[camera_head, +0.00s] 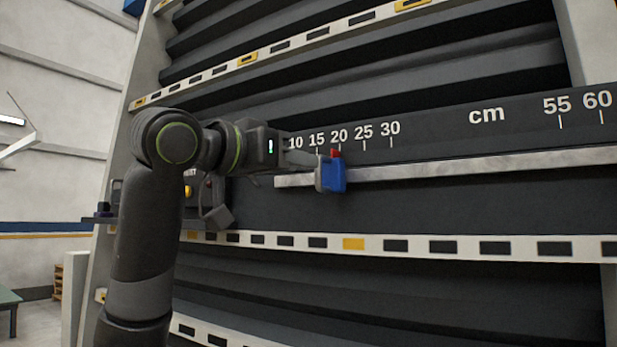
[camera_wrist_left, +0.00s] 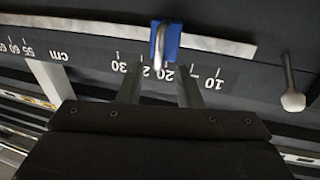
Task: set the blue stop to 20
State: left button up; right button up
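The blue stop (camera_head: 333,175) sits on the pale metal rail under the cm scale (camera_head: 487,114). Its red top (camera_head: 336,153) is right at or very near the 20 mark. In the left wrist view the blue stop (camera_wrist_left: 174,41) shows with a silver handle (camera_wrist_left: 157,46) on its front. My left gripper (camera_head: 314,163) is close in front of the stop, coming from the left. In the left wrist view its two fingers (camera_wrist_left: 160,68) stand apart, with the stop just past the fingertips and nothing clamped. My right gripper is not in view.
The rail (camera_head: 450,167) runs on freely to the right of the stop. A control box with a yellow button (camera_head: 187,191) is partly behind my left arm. A rod with a round knob (camera_wrist_left: 292,101) sticks out at the right of the wrist view.

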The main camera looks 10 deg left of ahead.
pick_arm(q)
jog(key=b+v, duration=0.5)
jog(key=v, duration=0.8)
jog(key=shift+s+a, duration=0.1)
